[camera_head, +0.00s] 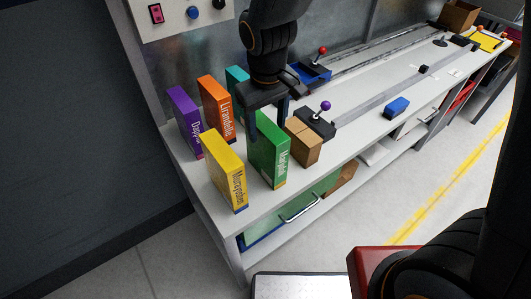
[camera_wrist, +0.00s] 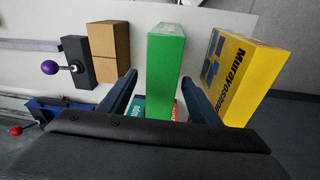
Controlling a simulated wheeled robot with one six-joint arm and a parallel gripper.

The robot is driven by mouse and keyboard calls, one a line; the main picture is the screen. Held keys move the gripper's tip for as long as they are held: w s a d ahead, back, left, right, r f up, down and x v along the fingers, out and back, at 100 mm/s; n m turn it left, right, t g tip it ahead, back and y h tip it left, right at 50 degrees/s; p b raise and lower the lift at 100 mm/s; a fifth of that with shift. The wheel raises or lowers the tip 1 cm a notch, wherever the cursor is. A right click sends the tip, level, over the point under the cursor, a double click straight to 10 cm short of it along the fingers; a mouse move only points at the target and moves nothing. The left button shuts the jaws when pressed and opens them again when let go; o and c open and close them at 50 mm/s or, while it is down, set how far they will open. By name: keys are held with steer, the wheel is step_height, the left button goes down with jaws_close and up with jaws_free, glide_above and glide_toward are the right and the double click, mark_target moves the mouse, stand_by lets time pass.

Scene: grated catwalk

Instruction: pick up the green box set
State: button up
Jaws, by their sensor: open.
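The green box (camera_head: 268,150) stands upright near the front edge of the white bench. My gripper (camera_head: 266,122) reaches down from above, with its fingertips at the top of the green box. In the wrist view the green box (camera_wrist: 166,62) lies between the two open fingers of my gripper (camera_wrist: 160,92), with a gap showing on each side. I cannot tell how far down the fingers reach along it. Part of its top is hidden by my gripper in the head view.
A yellow box (camera_head: 224,172) stands left of the green one, and brown boxes (camera_head: 304,142) stand close on its right. Orange (camera_head: 216,108), purple (camera_head: 186,120) and teal (camera_head: 237,88) boxes stand behind. A purple-knobbed lever (camera_head: 318,120) is further right.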

mark_target(266, 149)
steer(key=shift+s+a+f+n+g+b, duration=0.15)
steer(key=shift+f+n+g+b, duration=0.15)
steer(key=shift+f+g+b, duration=0.45)
steer(key=shift+f+p, duration=1.3)
steer(key=shift+f, duration=2.4)
steer(key=c, duration=1.4)
